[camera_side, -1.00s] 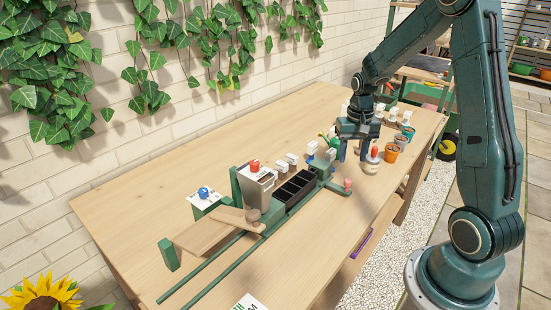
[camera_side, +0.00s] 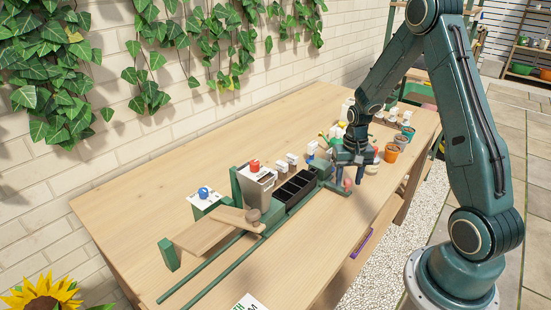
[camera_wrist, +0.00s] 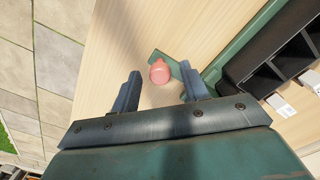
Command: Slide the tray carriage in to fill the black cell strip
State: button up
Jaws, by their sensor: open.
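The black cell strip (camera_side: 293,188) sits in the green tray carriage, on two green rails. It also shows at the right of the wrist view (camera_wrist: 262,66). A green arm at the carriage's right end carries a round pink knob (camera_side: 347,184); the knob lies between the fingertips in the wrist view (camera_wrist: 159,72). My gripper (camera_side: 353,180) is open above the knob, with one finger on each side and not closed on it. A grey hopper with a red knob (camera_side: 257,183) stands at the strip's left end.
Green rails (camera_side: 215,268) run toward the front left, beside a wooden board (camera_side: 215,232). A box with a blue knob (camera_side: 205,197) stands behind. Small pots, one orange (camera_side: 391,153), stand at the right. The table's front is mostly clear.

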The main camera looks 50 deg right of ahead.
jog(key=shift+c, duration=0.3)
grip_shut()
jog(key=shift+a, duration=0.1)
jog(key=a, duration=2.7)
jog(key=shift+a, duration=0.35)
jog(key=shift+o, duration=0.3)
grip_release()
